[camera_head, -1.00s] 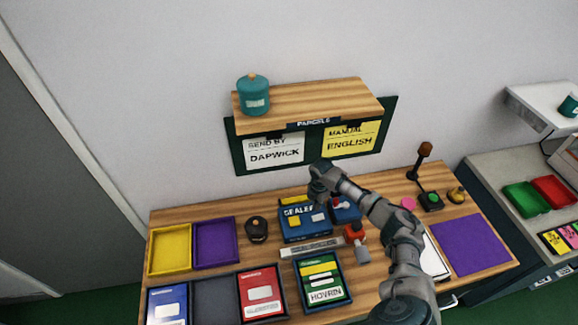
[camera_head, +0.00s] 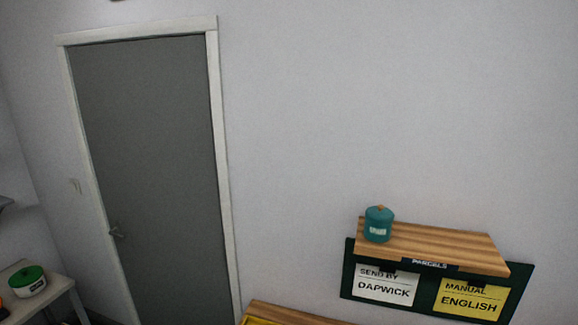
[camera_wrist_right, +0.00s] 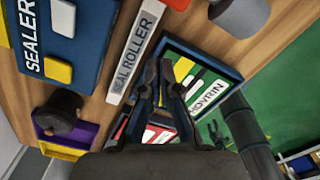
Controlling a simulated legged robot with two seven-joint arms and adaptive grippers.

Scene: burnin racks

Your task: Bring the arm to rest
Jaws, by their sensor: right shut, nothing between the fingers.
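My right gripper (camera_wrist_right: 161,85) shows in the right wrist view, with its fingers shut and nothing held between them. It is over the wooden bench, above or in front of a dark tray (camera_wrist_right: 228,72) holding a green card marked HOVRIN (camera_wrist_right: 204,88). I cannot tell how high it is. Neither of my arms shows in the head view, and my left gripper is in no current view.
In the wrist view, a blue sealer (camera_wrist_right: 85,55), a seal roller strip (camera_wrist_right: 137,45) and a dark round-topped object (camera_wrist_right: 58,112) lie nearby. The head view shows a grey door (camera_head: 150,170), a parcels shelf (camera_head: 440,245) with a teal jar (camera_head: 378,226), and the bench edge (camera_head: 285,312).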

